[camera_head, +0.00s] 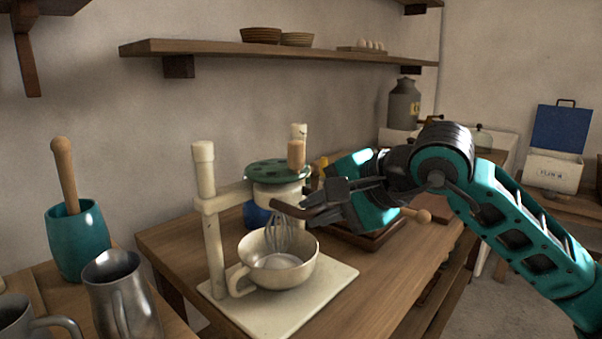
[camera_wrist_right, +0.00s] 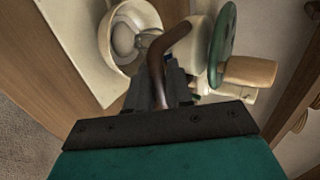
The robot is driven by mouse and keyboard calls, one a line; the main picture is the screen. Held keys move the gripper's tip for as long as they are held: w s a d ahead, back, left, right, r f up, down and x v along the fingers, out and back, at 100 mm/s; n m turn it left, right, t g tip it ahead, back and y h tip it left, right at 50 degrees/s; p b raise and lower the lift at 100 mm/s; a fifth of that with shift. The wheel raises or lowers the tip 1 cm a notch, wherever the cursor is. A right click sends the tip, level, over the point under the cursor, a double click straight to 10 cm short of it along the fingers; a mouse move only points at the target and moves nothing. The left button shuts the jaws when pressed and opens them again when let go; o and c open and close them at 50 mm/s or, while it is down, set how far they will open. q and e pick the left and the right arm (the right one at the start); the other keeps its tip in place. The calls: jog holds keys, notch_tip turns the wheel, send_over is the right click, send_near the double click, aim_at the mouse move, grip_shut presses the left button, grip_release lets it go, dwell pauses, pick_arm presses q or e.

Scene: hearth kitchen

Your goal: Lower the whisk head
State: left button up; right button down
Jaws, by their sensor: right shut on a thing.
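The whisk head (camera_head: 277,190) is a cream housing on a crossbar between two cream posts, with a green disc and a wooden knob (camera_head: 296,154) on top. Its wire whisk (camera_head: 278,236) hangs down into a cream bowl (camera_head: 298,272); I cannot tell whether it touches the bottom. My right gripper (camera_head: 322,204) is shut on a dark brown curved handle (camera_head: 287,208) at the front of the head. In the right wrist view the handle (camera_wrist_right: 172,45) rises from between the fingers (camera_wrist_right: 160,88), with the green disc (camera_wrist_right: 222,45) to its right. My left gripper is not in view.
The bowl stands on a cream base board (camera_head: 336,284) on a wooden table (camera_head: 375,297). A wooden tray (camera_head: 372,238) lies behind my right gripper. A teal crock (camera_head: 77,243) and a metal jug (camera_head: 120,295) stand at the left. A shelf (camera_head: 280,50) runs above.

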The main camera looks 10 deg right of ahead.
notch_tip(320, 180, down, 4)
jog(key=b, duration=0.4)
jog(key=shift+f, duration=0.25)
jog(key=c, duration=1.4)
grip_release()
jog(key=o, duration=0.4)
jog(key=shift+r, duration=0.1)
jog(key=v, duration=0.7)
jog(key=shift+p, duration=0.35)
